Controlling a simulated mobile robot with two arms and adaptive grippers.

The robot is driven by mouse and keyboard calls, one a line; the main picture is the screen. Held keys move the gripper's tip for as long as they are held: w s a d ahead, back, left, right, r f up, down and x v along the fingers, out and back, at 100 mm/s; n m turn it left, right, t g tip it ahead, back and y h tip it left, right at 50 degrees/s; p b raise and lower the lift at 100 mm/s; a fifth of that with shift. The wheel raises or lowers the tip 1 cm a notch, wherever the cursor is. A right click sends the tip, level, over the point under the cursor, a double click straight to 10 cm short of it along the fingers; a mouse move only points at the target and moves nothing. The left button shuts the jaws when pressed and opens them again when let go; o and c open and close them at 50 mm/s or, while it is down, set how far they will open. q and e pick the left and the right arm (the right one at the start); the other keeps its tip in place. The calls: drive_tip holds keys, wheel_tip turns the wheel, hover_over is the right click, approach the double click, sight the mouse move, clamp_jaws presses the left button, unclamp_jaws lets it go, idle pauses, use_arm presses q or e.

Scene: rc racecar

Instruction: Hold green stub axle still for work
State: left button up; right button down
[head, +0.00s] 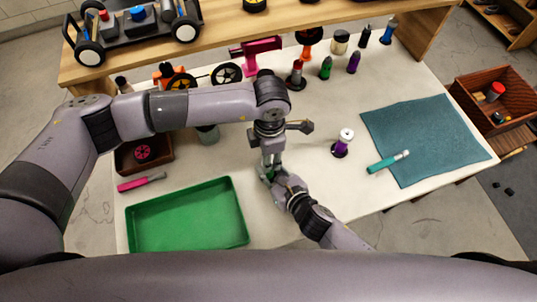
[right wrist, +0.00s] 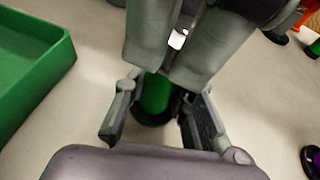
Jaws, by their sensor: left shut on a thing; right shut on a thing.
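The green stub axle (right wrist: 155,94) shows in the right wrist view as a green cylinder above a dark round base, upright on the white table. My left gripper (head: 270,165) reaches down from above and is shut on its upper part, which its fingers mostly hide. My right gripper (right wrist: 160,108) comes in low from the near side, with one finger on each side of the axle, shut on it. In the head view the right gripper (head: 283,183) meets the left one, and the two hide nearly all of the axle.
A green tray (head: 190,246) lies left of my grippers. A purple stub axle with a white top (head: 342,146) stands to the right. A teal mat (head: 440,125) holds a teal-handled tool (head: 383,164). Several coloured parts stand along the back. A pink-handled tool (head: 140,182) lies at left.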

use_arm(q)
drive_tip(key=n, duration=0.7)
drive_tip(key=shift+w, duration=0.1)
use_arm(e)
drive_tip(key=shift+s+f, duration=0.1)
drive_tip(key=shift+f, duration=0.1)
use_arm(q)
drive_tip(key=n, duration=0.6)
drive_tip(key=shift+n, duration=0.4)
drive_tip(key=n, duration=1.3)
drive_tip(key=shift+a, duration=0.1)
drive_tip(key=shift+n, duration=0.3)
drive_tip(key=o, duration=1.2)
